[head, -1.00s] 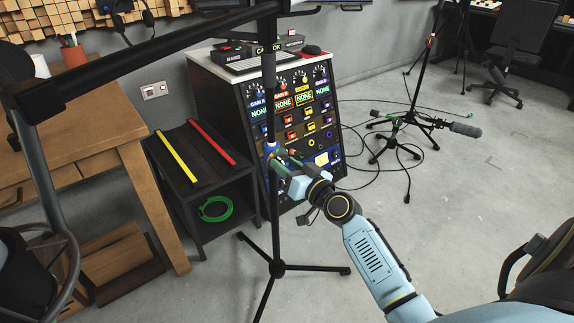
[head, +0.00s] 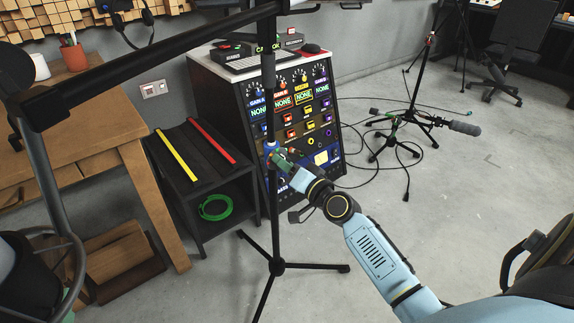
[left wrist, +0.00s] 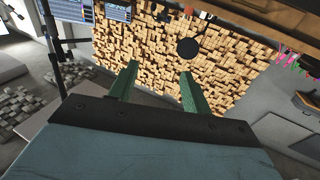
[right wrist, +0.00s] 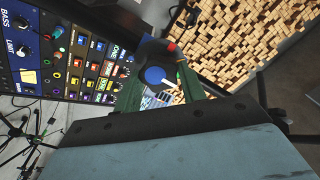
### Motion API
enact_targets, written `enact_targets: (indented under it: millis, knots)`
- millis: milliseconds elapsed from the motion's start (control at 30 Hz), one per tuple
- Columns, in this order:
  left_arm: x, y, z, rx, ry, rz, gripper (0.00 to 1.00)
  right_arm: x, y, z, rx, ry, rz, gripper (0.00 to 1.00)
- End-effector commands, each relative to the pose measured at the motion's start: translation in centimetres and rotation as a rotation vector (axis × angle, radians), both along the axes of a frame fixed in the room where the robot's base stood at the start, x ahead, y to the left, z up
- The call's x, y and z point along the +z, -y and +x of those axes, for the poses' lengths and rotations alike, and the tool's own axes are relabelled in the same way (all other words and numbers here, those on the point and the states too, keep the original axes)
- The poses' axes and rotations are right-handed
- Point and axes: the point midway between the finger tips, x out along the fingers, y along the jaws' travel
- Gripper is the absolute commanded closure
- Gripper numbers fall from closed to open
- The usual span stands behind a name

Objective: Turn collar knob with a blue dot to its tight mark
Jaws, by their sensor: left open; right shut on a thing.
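The collar knob with a blue dot (right wrist: 156,75) is dark and round, with a white line beside the dot, in the right wrist view. Its blue part (head: 271,147) shows on the upright pole of the black stand (head: 270,110) in the head view. My right gripper (head: 280,158) is shut on this knob, its green fingers on either side. A small red mark (right wrist: 172,46) shows past the knob. I cannot tell which mark the line meets. My left gripper (left wrist: 158,80) is open and empty in the left wrist view; the head view does not show it.
A rack of coloured knobs and panels (head: 305,110) stands close behind the pole. A low black shelf (head: 205,170) with yellow and red bars is left of it. Stand legs (head: 278,267) spread on the floor. Cables and another stand (head: 410,120) are at right.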

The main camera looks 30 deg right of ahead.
Motion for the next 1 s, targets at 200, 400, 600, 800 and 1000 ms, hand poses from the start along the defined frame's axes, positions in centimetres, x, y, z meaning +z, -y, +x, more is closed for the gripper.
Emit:
enact_targets:
  millis: [200, 400, 600, 800, 1000]
  knots:
    - [0.0, 0.0, 0.0, 0.0, -0.001, 0.0, 0.51, 0.0, 0.0, 0.0, -0.001, 0.001, 0.002, 0.82]
    - [0.0, 0.0, 0.0, 0.0, -0.001, 0.0, 0.51, 0.0, 0.0, 0.0, -0.001, 0.001, 0.001, 0.43]
    - [0.0, 0.0, 0.0, 0.0, 0.0, 0.0, 0.51, 0.0, 0.0, 0.0, 0.0, 0.0, 0.001, 0.38]
    - [0.0, 0.0, 0.0, 0.001, -0.003, 0.001, 0.51, -0.1, 0.1, -0.4, 0.0, -0.001, 0.0, 0.38]
    - [-1.4, -0.4, 0.0, 0.008, -0.086, 0.027, 0.51, 0.0, 0.2, -3.0, 0.001, -0.004, 0.0, 0.38]
